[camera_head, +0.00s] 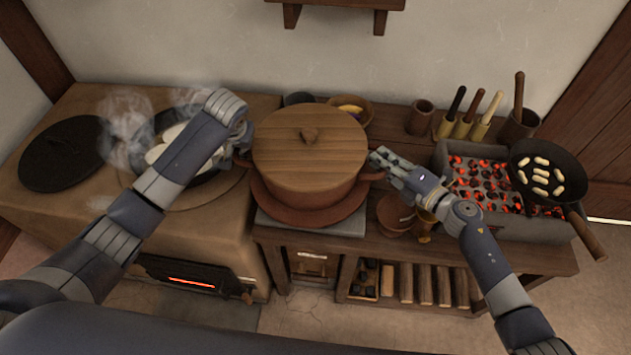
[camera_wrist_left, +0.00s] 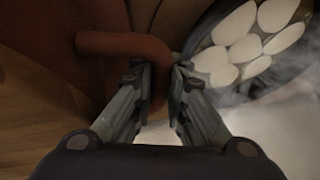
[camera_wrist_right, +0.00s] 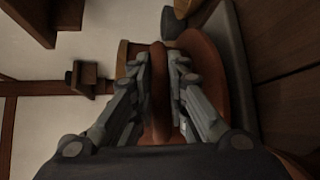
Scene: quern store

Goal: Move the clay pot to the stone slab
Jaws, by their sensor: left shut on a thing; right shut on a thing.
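The clay pot (camera_head: 315,197), reddish brown with a round wooden lid (camera_head: 310,145), is upright over a wide clay dish (camera_head: 268,207) on the grey stone slab (camera_head: 310,225). I cannot tell whether the pot touches the dish. My left gripper (camera_head: 242,150) is shut on the pot's left handle, a curved clay bar (camera_wrist_left: 120,43) in the left wrist view. My right gripper (camera_head: 376,163) is shut on the right handle (camera_wrist_right: 158,90), seen between its fingers in the right wrist view. The left fingertips are partly hidden in the head view.
Left is a clay stove with a steaming pan of white pieces (camera_wrist_left: 245,40) and a black lid (camera_head: 62,153). Right is a glowing charcoal brazier (camera_head: 480,190) with a frying pan (camera_head: 545,172). Small brown bowls (camera_head: 393,212) stand beside the slab. Cups and a bowl stand behind the pot.

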